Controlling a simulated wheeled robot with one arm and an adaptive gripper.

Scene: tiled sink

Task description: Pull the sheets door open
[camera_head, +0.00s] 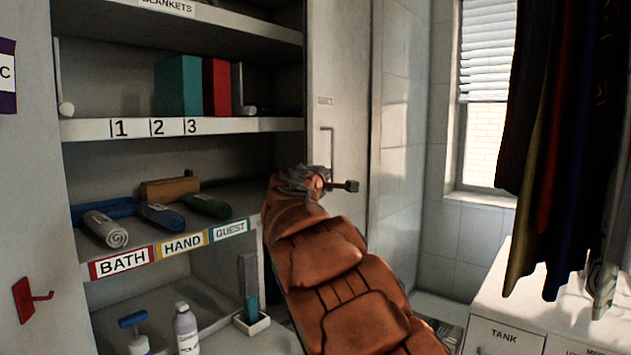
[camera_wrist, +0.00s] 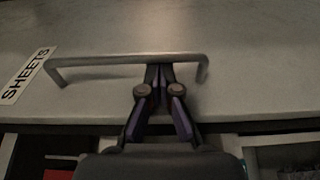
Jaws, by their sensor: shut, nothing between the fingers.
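The sheets door (camera_head: 345,225) is the pale panel right of the open shelves in the head view. It also fills the upper part of the wrist view (camera_wrist: 230,30), with its "SHEETS" label (camera_wrist: 25,77) at left. Its metal bar handle (camera_head: 331,142) is partly hidden behind my arm in the head view. In the wrist view, the handle (camera_wrist: 100,60) runs across above my gripper (camera_wrist: 159,72). My gripper's fingers are shut together with nothing between them. Their tips are at the bar, near its right end; I cannot tell whether they touch it.
Open shelves hold rolled towels (camera_head: 105,229), boxes (camera_head: 178,86) and bottles (camera_head: 186,330) left of the door. A red hook (camera_head: 30,298) is at far left. Hanging clothes (camera_head: 560,140) and a white drawer unit (camera_head: 500,335) stand at right, with a window (camera_head: 485,120) behind.

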